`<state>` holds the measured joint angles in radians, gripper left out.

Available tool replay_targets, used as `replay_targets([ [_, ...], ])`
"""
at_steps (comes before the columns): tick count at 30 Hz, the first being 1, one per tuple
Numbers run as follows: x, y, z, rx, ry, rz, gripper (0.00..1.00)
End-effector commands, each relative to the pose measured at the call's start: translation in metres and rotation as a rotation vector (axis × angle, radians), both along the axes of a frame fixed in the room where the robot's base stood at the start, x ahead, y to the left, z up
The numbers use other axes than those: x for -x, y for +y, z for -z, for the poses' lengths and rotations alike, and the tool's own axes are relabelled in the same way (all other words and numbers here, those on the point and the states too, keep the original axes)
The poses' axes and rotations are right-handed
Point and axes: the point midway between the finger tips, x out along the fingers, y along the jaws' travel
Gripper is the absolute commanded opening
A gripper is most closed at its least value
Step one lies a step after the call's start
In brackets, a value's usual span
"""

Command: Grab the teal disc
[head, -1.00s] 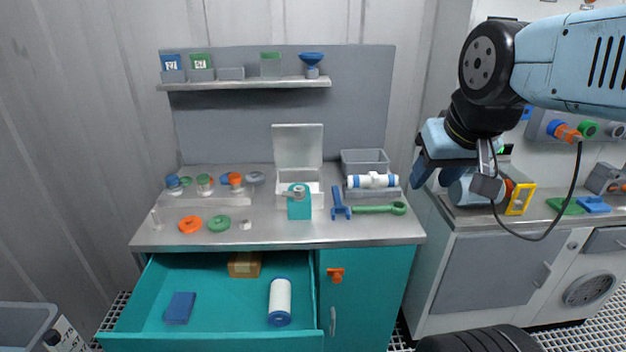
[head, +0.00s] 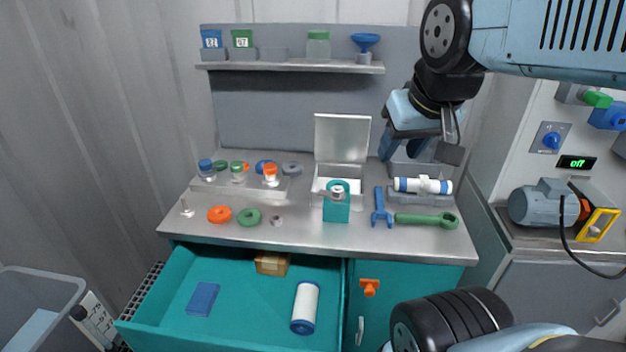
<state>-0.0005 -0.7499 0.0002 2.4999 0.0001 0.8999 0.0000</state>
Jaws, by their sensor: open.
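I cannot make out a plainly teal disc. A green ring-shaped disc (head: 249,217) lies flat on the grey bench (head: 300,232), right of an orange disc (head: 218,214). A teal block-like fixture (head: 336,208) with a grey lever stands mid-bench. My gripper (head: 418,152) is open and seemingly empty above the bench's right rear, far right of the discs and touching none of them.
The open drawer (head: 250,292) juts out in front. A shelf (head: 290,67) overhangs the back.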

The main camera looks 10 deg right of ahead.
Motion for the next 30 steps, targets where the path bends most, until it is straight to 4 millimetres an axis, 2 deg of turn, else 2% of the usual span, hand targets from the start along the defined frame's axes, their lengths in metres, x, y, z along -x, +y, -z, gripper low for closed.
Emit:
replay_targets([
  [10,0.000,0.000,0.000,0.000,0.000,0.001,0.43],
  [14,-0.003,0.000,-0.001,-0.001,0.004,-0.003,0.55],
  [17,-0.012,0.000,-0.001,-0.004,0.019,-0.015,0.65],
  [20,-0.030,0.010,0.000,-0.010,0.046,-0.036,0.74],
  [28,-0.098,0.009,0.014,-0.020,0.136,-0.108,1.00],
  [30,-0.116,0.009,0.020,-0.019,0.160,-0.125,1.00],
])
